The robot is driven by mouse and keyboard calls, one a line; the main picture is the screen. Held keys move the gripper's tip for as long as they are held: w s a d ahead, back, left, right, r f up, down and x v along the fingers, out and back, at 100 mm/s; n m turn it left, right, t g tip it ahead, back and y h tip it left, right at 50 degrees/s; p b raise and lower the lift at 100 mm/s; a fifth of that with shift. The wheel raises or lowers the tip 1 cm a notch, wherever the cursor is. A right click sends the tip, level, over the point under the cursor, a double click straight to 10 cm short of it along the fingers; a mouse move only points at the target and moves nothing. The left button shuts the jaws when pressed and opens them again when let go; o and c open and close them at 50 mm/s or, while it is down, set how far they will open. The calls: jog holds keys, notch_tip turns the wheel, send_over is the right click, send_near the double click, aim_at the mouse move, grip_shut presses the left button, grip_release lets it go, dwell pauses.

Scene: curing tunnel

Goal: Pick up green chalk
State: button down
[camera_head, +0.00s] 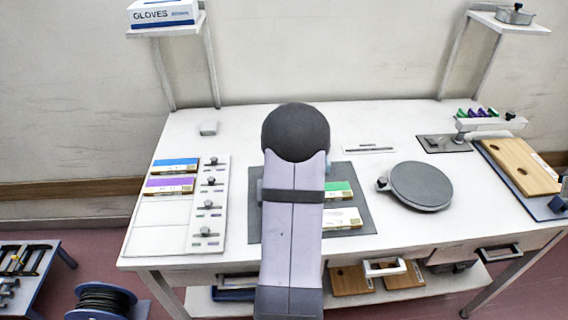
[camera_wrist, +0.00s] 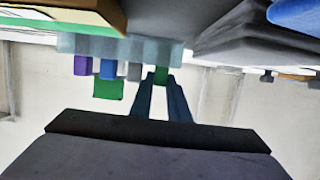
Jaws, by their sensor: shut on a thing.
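In the wrist view my gripper (camera_wrist: 161,80) has its two dark fingers closed around a small green piece, the green chalk (camera_wrist: 161,74). Only a short part of the chalk shows between the fingertips, just under a pale translucent strip (camera_wrist: 120,46). I cannot tell whether the chalk touches that strip. In the head view my own arm hides the gripper and the chalk.
Beside the fingers in the wrist view are a purple block (camera_wrist: 82,65), a blue block (camera_wrist: 107,69) and a larger green block (camera_wrist: 108,89). The white table (camera_head: 390,150) carries a grey mat (camera_head: 360,172), a green-topped box (camera_head: 338,189) and a round dark plate (camera_head: 420,185).

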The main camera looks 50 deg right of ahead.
jog(key=shift+r, duration=0.15)
notch_tip(320, 180, up, 10)
dwell(0.9)
jog(key=shift+s, duration=0.1)
